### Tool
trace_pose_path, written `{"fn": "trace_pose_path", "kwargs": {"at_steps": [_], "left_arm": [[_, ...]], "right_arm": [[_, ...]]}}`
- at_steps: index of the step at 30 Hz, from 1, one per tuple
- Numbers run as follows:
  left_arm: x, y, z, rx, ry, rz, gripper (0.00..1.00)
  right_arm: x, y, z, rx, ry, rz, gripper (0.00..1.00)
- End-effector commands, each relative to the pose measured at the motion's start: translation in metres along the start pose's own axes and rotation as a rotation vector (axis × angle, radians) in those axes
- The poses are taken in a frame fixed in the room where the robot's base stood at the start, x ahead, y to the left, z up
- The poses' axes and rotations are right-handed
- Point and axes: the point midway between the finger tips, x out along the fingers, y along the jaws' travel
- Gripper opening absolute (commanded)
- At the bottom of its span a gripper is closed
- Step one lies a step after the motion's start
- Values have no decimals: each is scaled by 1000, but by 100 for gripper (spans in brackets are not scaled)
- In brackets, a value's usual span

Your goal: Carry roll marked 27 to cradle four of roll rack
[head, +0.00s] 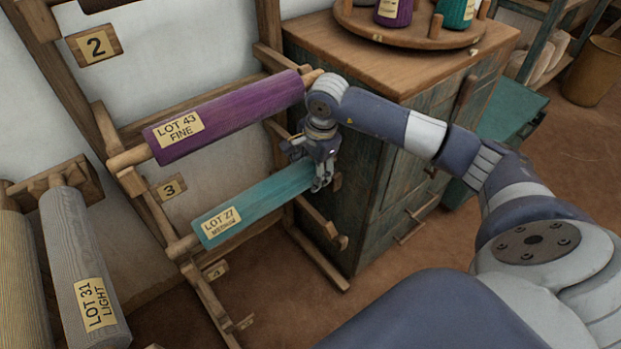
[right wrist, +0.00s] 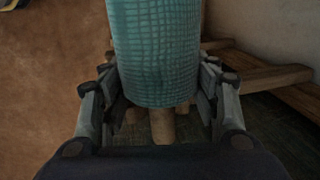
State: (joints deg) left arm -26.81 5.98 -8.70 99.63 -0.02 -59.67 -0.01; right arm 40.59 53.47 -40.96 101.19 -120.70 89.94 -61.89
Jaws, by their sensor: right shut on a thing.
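The teal roll marked LOT 27 (head: 255,204) slants across the front of the roll rack (head: 155,210), its label toward the left end. My right gripper (head: 322,180) is shut on it near its right end. In the right wrist view the teal roll (right wrist: 157,50) sits between the two fingers, with a wooden core end (right wrist: 162,127) showing below it. The roll's left core end is close to a rack arm above the number 4 plate (head: 215,270). I cannot tell whether it touches. My left gripper is not in view.
A purple roll, LOT 43 (head: 230,115), lies on the rack above, by the number 3 plate (head: 169,188). A wooden cabinet (head: 395,130) is close at the right of the rack, bearing a round spool tray (head: 400,32).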

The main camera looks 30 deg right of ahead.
Motion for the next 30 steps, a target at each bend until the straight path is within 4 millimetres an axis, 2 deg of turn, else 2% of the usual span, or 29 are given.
{"fn": "trace_pose_path", "kwargs": {"at_steps": [9,15,16,18,30], "left_arm": [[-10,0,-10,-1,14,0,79],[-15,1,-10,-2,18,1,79],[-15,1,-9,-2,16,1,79],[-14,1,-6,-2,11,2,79],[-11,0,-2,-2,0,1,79]], "right_arm": [[32,6,0,2,-4,-1,10],[33,6,0,2,0,-3,10],[35,7,-1,1,3,1,61],[34,7,-1,1,3,1,76],[31,6,-1,1,0,-1,76]]}}
